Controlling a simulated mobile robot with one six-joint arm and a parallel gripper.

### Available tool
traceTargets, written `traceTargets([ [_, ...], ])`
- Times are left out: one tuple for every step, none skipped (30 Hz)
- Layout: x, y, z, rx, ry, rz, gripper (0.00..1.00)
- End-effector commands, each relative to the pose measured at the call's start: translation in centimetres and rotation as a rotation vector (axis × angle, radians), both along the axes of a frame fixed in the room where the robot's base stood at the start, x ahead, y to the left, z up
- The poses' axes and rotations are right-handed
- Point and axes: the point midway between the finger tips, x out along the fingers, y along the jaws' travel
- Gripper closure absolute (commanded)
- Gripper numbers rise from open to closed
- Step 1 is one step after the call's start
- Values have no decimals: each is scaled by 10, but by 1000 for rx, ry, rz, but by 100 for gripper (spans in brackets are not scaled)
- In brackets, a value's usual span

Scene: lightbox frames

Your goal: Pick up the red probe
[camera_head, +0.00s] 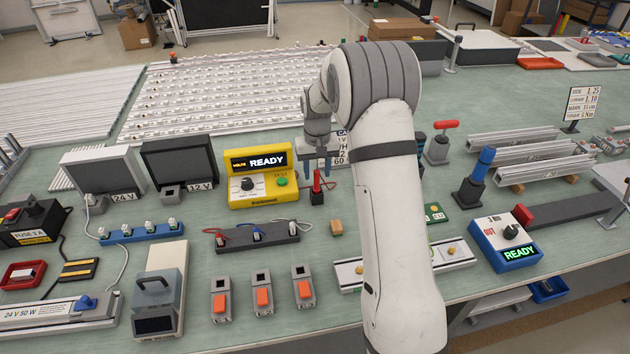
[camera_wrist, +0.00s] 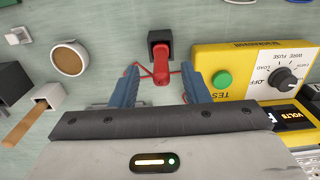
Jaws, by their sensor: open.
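The red probe (camera_head: 317,182) stands upright in a small dark holder (camera_head: 317,196) on the green bench, just right of the yellow tester (camera_head: 256,178). In the wrist view the red probe (camera_wrist: 161,62) rises from its dark square holder (camera_wrist: 160,38), with a red lead curving beside it. My gripper (camera_head: 318,166) is above the probe in the head view. In the wrist view my gripper (camera_wrist: 163,80) has its two blue fingers apart, with the probe's near end between them and clear space on both sides. The fingers do not touch it.
The yellow tester (camera_wrist: 245,75) with its green button is close beside one finger. Bare bench surrounds the holder.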

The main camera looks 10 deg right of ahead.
Motion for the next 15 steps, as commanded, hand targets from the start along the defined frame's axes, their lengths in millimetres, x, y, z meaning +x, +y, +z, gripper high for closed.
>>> traceTargets([
  [-2,1,-5,0,4,1,58],
  [-1,1,-10,0,3,1,58],
  [-1,1,-16,0,3,2,58],
  [-1,2,-19,0,3,2,58],
  [-1,2,-21,0,2,2,58],
  [-1,2,-24,0,1,2,58],
  [-1,2,-25,0,0,3,58],
  [-1,2,-26,0,-1,3,58],
  [-1,2,-26,0,-1,3,58],
  [-1,2,-26,0,-1,3,58],
  [-1,2,-26,0,-1,3,58],
  [-1,2,-26,0,-1,4,58],
  [-1,2,-26,0,-1,4,58],
  [-1,3,-26,0,-1,4,59],
  [-1,3,-26,0,-1,4,62],
])
